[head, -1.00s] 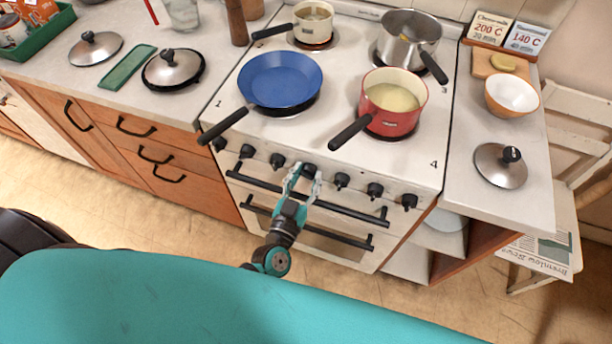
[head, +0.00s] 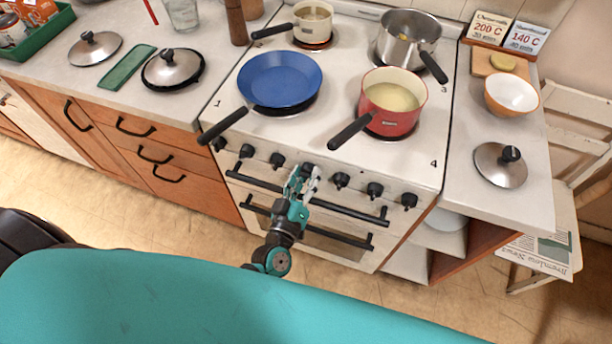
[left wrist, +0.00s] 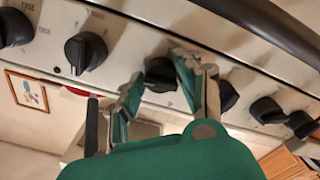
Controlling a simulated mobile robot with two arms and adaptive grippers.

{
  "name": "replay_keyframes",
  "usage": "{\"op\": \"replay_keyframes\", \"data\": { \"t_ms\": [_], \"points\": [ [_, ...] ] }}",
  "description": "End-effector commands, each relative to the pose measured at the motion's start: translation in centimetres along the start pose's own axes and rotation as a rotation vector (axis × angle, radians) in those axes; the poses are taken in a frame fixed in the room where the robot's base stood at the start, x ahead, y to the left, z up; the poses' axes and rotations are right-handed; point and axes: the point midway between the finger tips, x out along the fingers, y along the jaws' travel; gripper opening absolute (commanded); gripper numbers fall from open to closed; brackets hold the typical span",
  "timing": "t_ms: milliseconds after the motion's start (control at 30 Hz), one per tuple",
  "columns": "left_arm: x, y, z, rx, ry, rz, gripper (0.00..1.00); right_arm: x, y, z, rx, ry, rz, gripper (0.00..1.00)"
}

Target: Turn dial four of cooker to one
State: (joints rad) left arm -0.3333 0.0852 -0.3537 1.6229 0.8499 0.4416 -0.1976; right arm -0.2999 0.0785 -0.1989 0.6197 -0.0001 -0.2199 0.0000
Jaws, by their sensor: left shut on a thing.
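The white cooker (head: 345,221) has a row of several black dials along its sloped front panel. My left gripper (head: 304,178) is at the middle dial of that row in the head view and hides most of it. In the left wrist view, the two fingers stand on either side of this black dial (left wrist: 160,72) and are shut on it. The neighbouring dials (left wrist: 86,52) on both sides are free of the fingers. The dial's printed marks are hidden or too small to read. My right gripper is not in view.
A cream pot (head: 313,22) and a steel pot (head: 408,38) stand behind. A black oven handle (head: 340,208) runs just below the dials.

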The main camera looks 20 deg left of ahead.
Motion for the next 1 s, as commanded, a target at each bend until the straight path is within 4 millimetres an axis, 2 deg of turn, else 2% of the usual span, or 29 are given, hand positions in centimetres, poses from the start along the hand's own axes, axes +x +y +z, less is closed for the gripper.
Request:
{"op": "replay_keyframes", "data": {
  "t_ms": [200,500,1000],
  "points": [
    [-0.02,0.01,0.07,-0.178,-0.001,0.000,0.03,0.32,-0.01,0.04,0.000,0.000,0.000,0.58],
    [-0.03,0.02,0.04,-0.342,0.000,-0.001,0.03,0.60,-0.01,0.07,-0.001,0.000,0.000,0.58],
    [-0.03,0.06,-0.01,-0.407,0.000,-0.001,0.03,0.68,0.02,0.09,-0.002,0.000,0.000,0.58]
  ]
}}
